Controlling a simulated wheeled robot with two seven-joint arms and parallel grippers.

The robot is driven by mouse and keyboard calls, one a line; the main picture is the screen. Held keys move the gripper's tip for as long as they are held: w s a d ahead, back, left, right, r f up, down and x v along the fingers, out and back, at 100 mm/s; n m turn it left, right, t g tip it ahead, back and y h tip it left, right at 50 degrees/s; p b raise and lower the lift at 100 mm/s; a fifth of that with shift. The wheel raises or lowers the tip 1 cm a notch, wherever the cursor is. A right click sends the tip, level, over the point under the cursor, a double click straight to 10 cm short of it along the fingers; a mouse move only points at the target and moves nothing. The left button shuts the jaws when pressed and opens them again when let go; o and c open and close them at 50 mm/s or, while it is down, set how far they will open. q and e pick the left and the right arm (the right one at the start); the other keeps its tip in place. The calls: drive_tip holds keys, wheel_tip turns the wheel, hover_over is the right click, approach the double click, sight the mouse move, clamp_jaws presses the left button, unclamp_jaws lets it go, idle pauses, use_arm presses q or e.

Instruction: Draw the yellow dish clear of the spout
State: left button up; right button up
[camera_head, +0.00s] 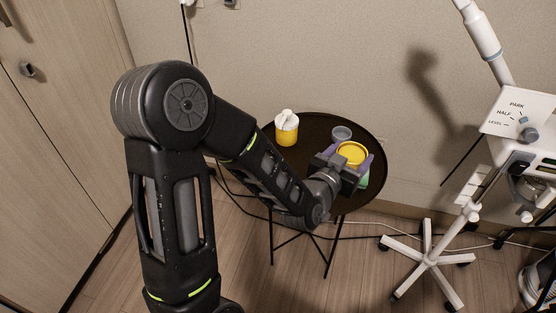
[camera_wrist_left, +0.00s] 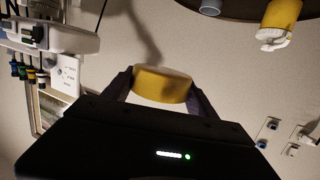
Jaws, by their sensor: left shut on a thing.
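The yellow dish (camera_head: 352,153) is round and shallow. My left gripper (camera_head: 354,158) is shut on it, with a finger on either side, over the right part of the small round table. The dish also shows between the fingers of my left gripper (camera_wrist_left: 162,90) in the left wrist view (camera_wrist_left: 162,84). I cannot make out a spout in either view. My right gripper is not in view.
Something green (camera_head: 363,182) shows below my gripper. A white device marked PARK, HALF, LEVEL (camera_head: 520,115) stands on a wheeled base (camera_head: 432,260) at the right.

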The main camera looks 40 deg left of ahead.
use_arm(q)
drive_tip(key=shift+w+a+f, duration=0.1)
drive_tip(key=shift+a+f, duration=0.1)
drive_tip(key=shift+f, duration=0.05)
drive_tip(key=a+f+n+y+b, duration=0.2)
drive_tip(key=a+f+b, duration=0.5)
drive_tip(key=a, duration=0.4)
drive_tip(key=a+f+n+y+b, duration=0.1)
drive_tip(key=a+f+y+b, duration=0.2)
drive_tip(key=a+f+b, duration=0.5)
drive_tip(key=a, duration=0.4)
drive_tip(key=shift+f+n+g+b, duration=0.3)
drive_tip(key=shift+n+g+b, duration=0.05)
drive_tip(key=shift+n+g, duration=0.05)
drive_tip(key=shift+d+f, duration=0.1)
drive_tip(key=shift+f, duration=0.05)
drive_tip(key=shift+f+b, duration=2)
drive_tip(key=shift+f, duration=1.25)
drive_tip(key=shift+f+b, duration=0.6)
drive_tip(key=shift+b, duration=0.05)
